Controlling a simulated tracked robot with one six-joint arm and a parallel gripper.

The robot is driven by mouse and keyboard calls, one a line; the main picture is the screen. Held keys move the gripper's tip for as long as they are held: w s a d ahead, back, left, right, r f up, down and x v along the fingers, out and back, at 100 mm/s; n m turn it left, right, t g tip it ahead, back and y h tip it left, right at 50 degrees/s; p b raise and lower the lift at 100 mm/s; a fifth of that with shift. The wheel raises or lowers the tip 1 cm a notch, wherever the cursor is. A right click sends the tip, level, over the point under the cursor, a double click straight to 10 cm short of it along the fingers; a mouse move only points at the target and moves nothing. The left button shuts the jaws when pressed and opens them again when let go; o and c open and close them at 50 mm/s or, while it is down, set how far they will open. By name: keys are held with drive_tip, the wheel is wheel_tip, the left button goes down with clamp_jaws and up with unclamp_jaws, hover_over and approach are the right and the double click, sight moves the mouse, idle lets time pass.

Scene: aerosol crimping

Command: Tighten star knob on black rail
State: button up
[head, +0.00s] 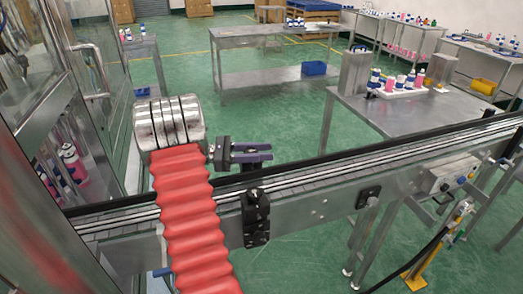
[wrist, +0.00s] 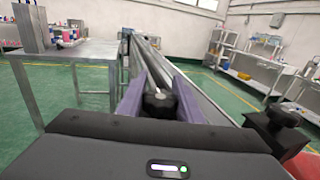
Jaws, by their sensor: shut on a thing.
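My gripper (head: 266,152) reaches right from my red-sleeved arm, level with the black rail (head: 345,157) on the conveyor's far side. Its two purple fingers lie on either side of a dark knob (wrist: 158,104) and are shut on it. In the wrist view the knob sits low between the fingers, its lobes partly hidden by them. In the head view the fingers mostly cover it, and a dark post (head: 250,168) shows just below them. I cannot tell how tight the knob is.
A second black knob (wrist: 286,113) on a black bracket (head: 256,218) stands on the conveyor's near side. The conveyor (head: 330,180) runs off to the right, its belt clear. A glass-doored machine (head: 95,75) is at left; a steel table (head: 400,112) with bottles stands behind.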

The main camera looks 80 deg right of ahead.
drive_tip(key=shift+a+m+g+y, duration=0.1)
drive_tip(key=shift+a+m+y, duration=0.1)
drive_tip(key=shift+m+y, duration=0.65)
drive_tip(key=shift+a+m+g+y, duration=0.15)
drive_tip(key=shift+m+y, duration=0.25)
drive_tip(key=shift+y, duration=0.75)
drive_tip(key=shift+a+m+g+y, duration=0.1)
drive_tip(key=shift+a+m+y, duration=0.1)
drive_tip(key=shift+m+y, duration=0.65)
drive_tip(key=o, duration=1)
drive_tip(key=shift+o, duration=0.2)
